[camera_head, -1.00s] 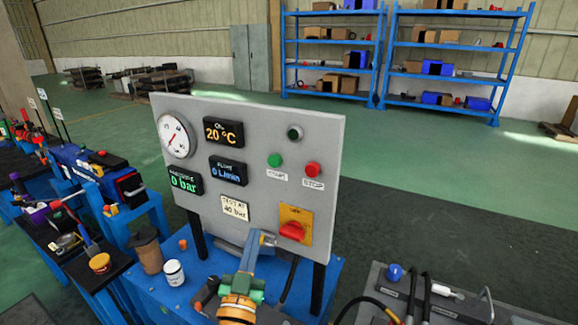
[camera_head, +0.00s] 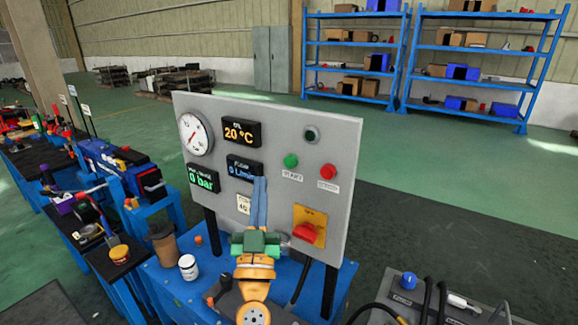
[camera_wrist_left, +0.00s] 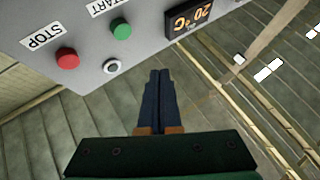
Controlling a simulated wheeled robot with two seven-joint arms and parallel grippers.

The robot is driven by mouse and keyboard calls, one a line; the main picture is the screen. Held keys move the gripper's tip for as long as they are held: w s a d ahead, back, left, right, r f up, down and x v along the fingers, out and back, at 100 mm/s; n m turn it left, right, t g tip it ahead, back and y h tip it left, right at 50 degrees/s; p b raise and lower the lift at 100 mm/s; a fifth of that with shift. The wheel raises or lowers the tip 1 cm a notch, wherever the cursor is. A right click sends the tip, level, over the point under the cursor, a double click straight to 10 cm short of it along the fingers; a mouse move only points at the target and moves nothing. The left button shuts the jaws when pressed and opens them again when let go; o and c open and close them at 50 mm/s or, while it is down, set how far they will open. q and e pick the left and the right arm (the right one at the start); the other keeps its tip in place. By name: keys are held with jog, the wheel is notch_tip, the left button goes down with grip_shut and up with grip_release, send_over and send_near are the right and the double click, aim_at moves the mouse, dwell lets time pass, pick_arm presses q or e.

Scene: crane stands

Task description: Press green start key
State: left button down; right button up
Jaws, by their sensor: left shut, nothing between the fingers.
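The green start key (camera_head: 291,161) is a round button on the upright grey panel (camera_head: 262,112), above a START label. The red stop button (camera_head: 327,172) is to its right. My left gripper (camera_head: 260,182) is shut and empty, its blue fingers pointing up in front of the panel, below and left of the green key and over part of the flow display. In the left wrist view the fingers (camera_wrist_left: 159,75) are together, and the green key (camera_wrist_left: 121,28) shows upside down beyond them, with the stop button (camera_wrist_left: 67,58) to its left. The fingers appear apart from the key. My right gripper is not seen.
A red rotary switch (camera_head: 307,232) on a yellow plate sticks out low on the panel. A dark-topped round knob (camera_head: 311,134) sits above the keys. A brown cup (camera_head: 163,243) and a white jar (camera_head: 188,267) stand on the blue bench at left.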

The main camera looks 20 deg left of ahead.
aim_at(285, 158)
pick_arm(q)
jog(key=shift+w+d+b, duration=0.15)
jog(key=shift+w+b, duration=0.3)
jog(key=shift+w, duration=0.7)
jog(key=shift+w+d+b, duration=0.2)
jog(key=shift+w+b, duration=0.2)
jog(key=shift+w, duration=0.7)
jog(key=shift+w+d+b, duration=0.15)
jog(key=shift+w+b, duration=0.3)
jog(key=shift+w, duration=0.7)
jog(key=shift+w, duration=0.1)
jog(key=shift+w, duration=0.3)
jog(key=shift+w+d, duration=0.1)
jog(key=shift+w, duration=0.4)
jog(key=shift+s+p, duration=0.55)
jog(key=shift+s, duration=0.35)
